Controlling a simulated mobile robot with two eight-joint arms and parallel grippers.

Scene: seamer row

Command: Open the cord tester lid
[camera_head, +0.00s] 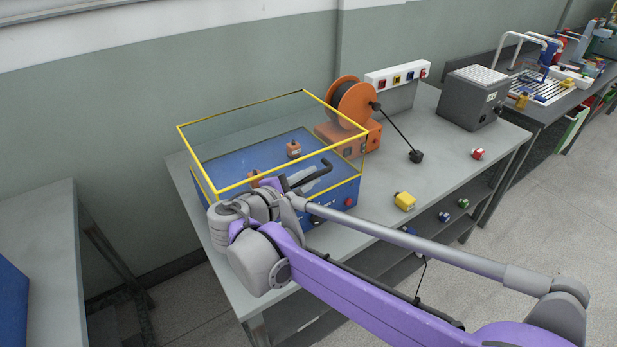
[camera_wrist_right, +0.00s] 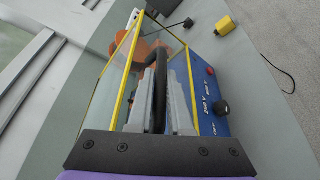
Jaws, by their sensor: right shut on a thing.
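The cord tester is a blue box (camera_head: 346,198) with a see-through, yellow-edged lid (camera_head: 250,103) that looks down on it. Its blue front panel (camera_wrist_right: 212,90) with a black knob and a red button shows in the right wrist view. A black bar handle (camera_head: 326,166) is on the lid's front. My right gripper (camera_head: 303,183) is shut on this handle, which lies between the fingers in the right wrist view (camera_wrist_right: 157,85). Small orange sockets (camera_head: 293,150) sit inside under the lid. My arm hides part of the tester's front. My left gripper is not in view.
An orange cable reel (camera_head: 352,100) stands right behind the tester, with a black plug (camera_head: 416,156) on its cord. A yellow plug (camera_head: 404,201) and a red one (camera_head: 478,154) lie on the grey bench (camera_head: 450,180). A grey box (camera_head: 465,103) stands farther right.

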